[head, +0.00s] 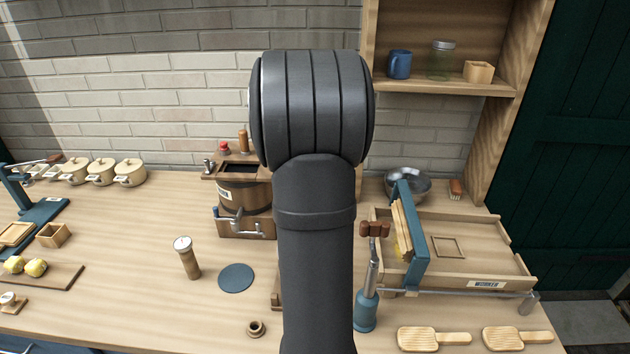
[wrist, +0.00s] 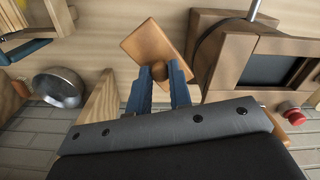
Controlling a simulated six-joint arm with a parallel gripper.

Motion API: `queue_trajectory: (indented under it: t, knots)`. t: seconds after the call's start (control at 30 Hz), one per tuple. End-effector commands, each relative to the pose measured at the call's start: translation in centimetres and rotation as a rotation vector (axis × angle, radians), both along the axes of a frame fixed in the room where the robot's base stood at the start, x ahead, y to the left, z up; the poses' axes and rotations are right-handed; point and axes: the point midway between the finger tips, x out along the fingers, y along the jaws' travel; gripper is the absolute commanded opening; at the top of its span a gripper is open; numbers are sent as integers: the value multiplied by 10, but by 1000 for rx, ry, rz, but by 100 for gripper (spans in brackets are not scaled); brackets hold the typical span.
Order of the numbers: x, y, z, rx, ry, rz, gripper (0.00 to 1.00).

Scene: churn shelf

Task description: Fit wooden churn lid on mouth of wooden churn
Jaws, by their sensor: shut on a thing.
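The wooden churn (head: 245,195) stands left of my arm in the head view, a banded barrel with a crank on its front. Its dark rectangular mouth (head: 240,168) is uncovered. In the wrist view the churn (wrist: 222,70) is at the right, with its mouth (wrist: 275,68) open. My gripper (wrist: 158,72) is shut on the round knob of the square wooden churn lid (wrist: 150,38). The lid is beside the churn, apart from the mouth, and looks turned relative to it. My own arm hides the gripper and lid in the head view.
A red knob (head: 223,148) and a wooden peg (head: 243,140) rise behind the churn's mouth. A blue-framed press (head: 410,235) and a metal bowl (head: 408,184) stand at the right. A cylindrical shaker (head: 188,258) and a blue disc (head: 236,278) are in front of the churn.

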Motion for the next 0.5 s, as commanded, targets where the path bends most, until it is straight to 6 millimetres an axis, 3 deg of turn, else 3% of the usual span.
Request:
queue_trajectory:
  t: [0.1, 0.5]
  knots:
    - [-9, 14, 32, 0, -4, 105, 0]
    - [9, 119, 61, -1, 0, 682, 0]
